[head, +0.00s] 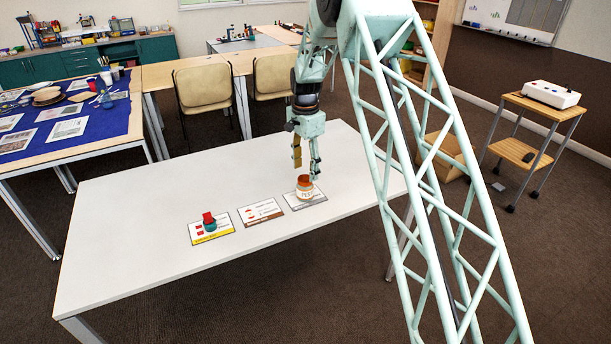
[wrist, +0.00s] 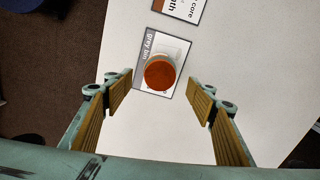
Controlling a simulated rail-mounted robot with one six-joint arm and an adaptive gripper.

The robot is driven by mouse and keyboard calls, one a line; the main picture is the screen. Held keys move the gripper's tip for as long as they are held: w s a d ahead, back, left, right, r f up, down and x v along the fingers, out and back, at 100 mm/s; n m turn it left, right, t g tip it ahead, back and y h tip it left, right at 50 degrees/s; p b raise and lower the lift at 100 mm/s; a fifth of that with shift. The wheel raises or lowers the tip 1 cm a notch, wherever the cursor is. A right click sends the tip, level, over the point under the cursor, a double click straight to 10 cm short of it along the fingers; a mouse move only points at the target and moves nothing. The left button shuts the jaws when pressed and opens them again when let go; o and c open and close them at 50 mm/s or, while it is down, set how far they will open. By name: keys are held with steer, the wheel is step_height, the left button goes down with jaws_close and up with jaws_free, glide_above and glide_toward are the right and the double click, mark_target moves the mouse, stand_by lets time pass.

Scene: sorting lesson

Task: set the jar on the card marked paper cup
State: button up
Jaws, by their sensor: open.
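The jar (head: 306,193), pale with an orange-brown lid, stands upright on the grey-striped card (head: 320,200), the rightmost of three. In the wrist view the jar (wrist: 160,73) covers part of that card (wrist: 180,48). The stripe there reads "grey bin"; the rest of the wording is hidden or too small, so I cannot read "paper cup". My gripper (head: 306,168) is above the jar, pointing down. In the wrist view my gripper (wrist: 157,97) is open, its fingers spread wide on either side with nothing between them. The jar is clear of both fingers.
The brown-striped card (head: 261,213) lies bare in the middle. The yellow-striped card (head: 211,232) at left holds a small red and green object (head: 209,221). The rest of the white table (head: 130,235) is clear. Chairs (head: 203,88) stand behind it.

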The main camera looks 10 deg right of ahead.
steer(key=shift+r, duration=0.85)
